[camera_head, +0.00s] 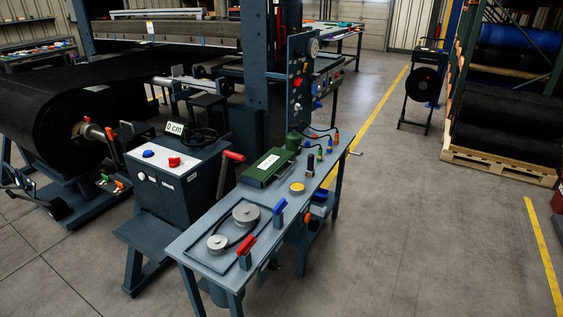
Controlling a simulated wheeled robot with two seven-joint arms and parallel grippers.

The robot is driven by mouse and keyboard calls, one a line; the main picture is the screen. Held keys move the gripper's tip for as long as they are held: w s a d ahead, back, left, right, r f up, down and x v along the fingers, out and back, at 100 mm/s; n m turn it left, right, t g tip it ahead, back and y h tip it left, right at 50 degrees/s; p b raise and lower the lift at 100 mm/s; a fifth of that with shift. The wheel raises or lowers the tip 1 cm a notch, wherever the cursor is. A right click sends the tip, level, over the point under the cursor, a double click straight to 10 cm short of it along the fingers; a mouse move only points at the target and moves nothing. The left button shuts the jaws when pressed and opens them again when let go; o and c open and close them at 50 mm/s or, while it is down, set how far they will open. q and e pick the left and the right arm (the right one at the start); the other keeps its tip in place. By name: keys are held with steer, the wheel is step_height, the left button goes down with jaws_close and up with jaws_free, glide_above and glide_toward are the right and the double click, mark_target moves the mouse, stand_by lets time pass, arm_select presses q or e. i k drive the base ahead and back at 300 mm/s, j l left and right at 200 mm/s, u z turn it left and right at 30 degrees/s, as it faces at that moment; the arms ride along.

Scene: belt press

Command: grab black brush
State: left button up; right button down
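No thing is plainly recognisable as a black brush. A small upright black object (310,166) stands on the grey workbench (190,246), near its far right part; it is too small to tell whether it is the brush. On the same bench are a red-topped tool (245,246) and a blue-topped tool (279,210), both with dark lower parts. Neither of my grippers shows in the head view.
The bench also holds a green box (268,167), a yellow disc (297,188) and two grey pulleys with a belt. A control console (178,185) stands left of it. A large black roll (50,130) is at far left.

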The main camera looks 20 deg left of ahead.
mark_target(310, 171)
steer(key=i+l+u, duration=0.3)
steer(key=i+l, duration=0.3)
steer(key=i, duration=0.15)
steer(key=i+l+u, duration=0.25)
steer(key=i+l, duration=0.4)
steer(key=l, duration=0.1)
